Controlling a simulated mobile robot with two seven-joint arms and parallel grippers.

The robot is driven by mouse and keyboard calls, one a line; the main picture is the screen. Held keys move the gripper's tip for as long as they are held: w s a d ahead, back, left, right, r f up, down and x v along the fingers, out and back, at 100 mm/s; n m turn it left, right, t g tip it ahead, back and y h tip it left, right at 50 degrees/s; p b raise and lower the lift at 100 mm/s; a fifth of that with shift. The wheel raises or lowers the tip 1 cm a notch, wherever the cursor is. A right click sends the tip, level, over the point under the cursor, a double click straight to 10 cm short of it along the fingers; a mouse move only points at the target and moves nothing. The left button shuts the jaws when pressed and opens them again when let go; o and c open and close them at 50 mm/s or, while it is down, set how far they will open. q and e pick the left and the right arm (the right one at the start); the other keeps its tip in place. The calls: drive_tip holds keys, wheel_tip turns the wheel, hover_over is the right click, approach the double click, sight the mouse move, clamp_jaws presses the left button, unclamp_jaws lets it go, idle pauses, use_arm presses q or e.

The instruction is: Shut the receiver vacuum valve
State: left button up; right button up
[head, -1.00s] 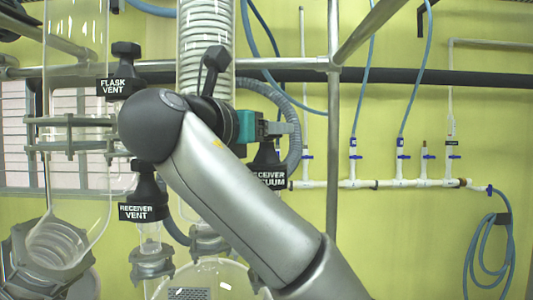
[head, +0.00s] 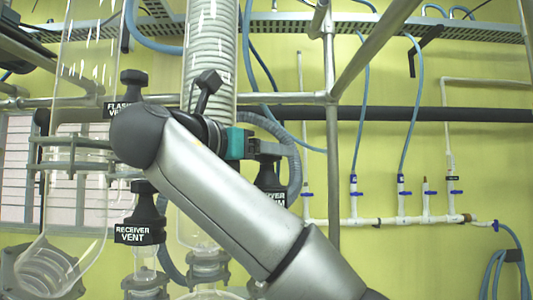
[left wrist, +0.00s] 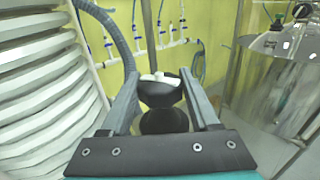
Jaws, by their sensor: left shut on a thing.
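In the left wrist view the two fingers of my left gripper (left wrist: 160,78) stand on either side of the black knob (left wrist: 160,95), which has pale marks on top. The gripper is shut on this knob. Which way the valve is turned cannot be told. My right gripper is not in view.
The receiver vent valve (head: 145,215) and flask vent valve (head: 132,82) stand to the left, close to my arm. A coiled condenser (head: 209,60) rises behind the arm. A metal upright (head: 333,150) and a white pipe with blue taps (head: 385,221) are at the right.

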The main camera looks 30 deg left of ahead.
use_arm(q)
drive_tip(key=o, duration=1.4)
drive_tip(key=shift+d, duration=0.1)
